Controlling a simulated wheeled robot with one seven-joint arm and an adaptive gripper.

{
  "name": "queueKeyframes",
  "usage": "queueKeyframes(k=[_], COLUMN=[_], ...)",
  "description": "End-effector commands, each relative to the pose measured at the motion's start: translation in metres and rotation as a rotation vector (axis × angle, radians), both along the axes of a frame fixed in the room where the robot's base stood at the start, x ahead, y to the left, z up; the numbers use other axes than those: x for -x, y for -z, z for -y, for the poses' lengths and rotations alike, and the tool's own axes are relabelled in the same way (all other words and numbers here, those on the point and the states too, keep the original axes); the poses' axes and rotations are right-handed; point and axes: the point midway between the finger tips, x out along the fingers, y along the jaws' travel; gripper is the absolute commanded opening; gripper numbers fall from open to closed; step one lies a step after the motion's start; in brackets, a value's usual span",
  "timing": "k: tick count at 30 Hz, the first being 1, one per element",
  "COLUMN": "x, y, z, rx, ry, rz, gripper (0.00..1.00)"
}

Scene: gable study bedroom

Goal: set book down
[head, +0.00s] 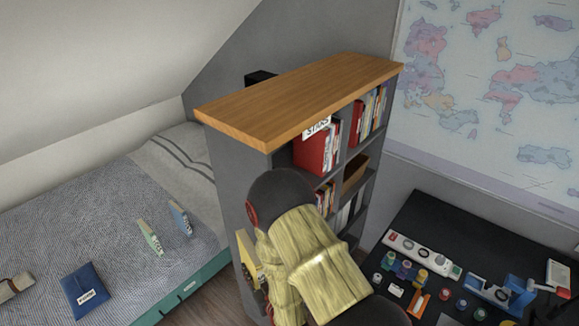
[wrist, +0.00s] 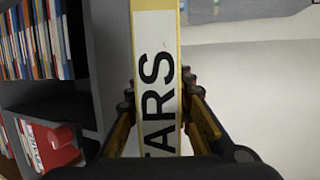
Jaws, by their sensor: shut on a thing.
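The book in the wrist view is a narrow, tall yellow-edged book (wrist: 158,22) with a white spine label, of which the letters "TARS" show. My gripper (wrist: 161,104) is shut on it, with one finger on each side of the spine. The lower end of the book is hidden behind the gripper body. In the head view a yellow piece, likely this book (head: 248,257), shows at the left of my arm, beside the shelf's grey side. My gripper is mostly hidden there by my arm. A white tag reading "STARS" (head: 316,127) hangs at the bookshelf's top front edge.
The grey bookshelf (head: 225,185) has a wooden top (head: 300,95) and holds several books. A bed (head: 75,215) with a few books on it is at left. A black desk (head: 430,240) with paints and tools is at right. The wooden top is clear.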

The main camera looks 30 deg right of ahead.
Motion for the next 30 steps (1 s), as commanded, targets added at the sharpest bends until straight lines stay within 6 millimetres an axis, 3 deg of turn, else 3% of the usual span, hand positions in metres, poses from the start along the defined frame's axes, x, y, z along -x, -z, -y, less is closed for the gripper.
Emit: queueKeyframes(k=[1, 15, 21, 30], x=[-0.001, 0.000, 0.000, 0.000], y=[-0.025, -0.141, -0.177, -0.211], z=[0.000, 0.000, 0.000, 0.000], rx=[0.000, 0.000, 0.000, 0.000], ry=[0.000, 0.000, 0.000, 0.000], rz=[0.002, 0.001, 0.001, 0.003], gripper=[0.00, 0.00, 0.00, 0.00])
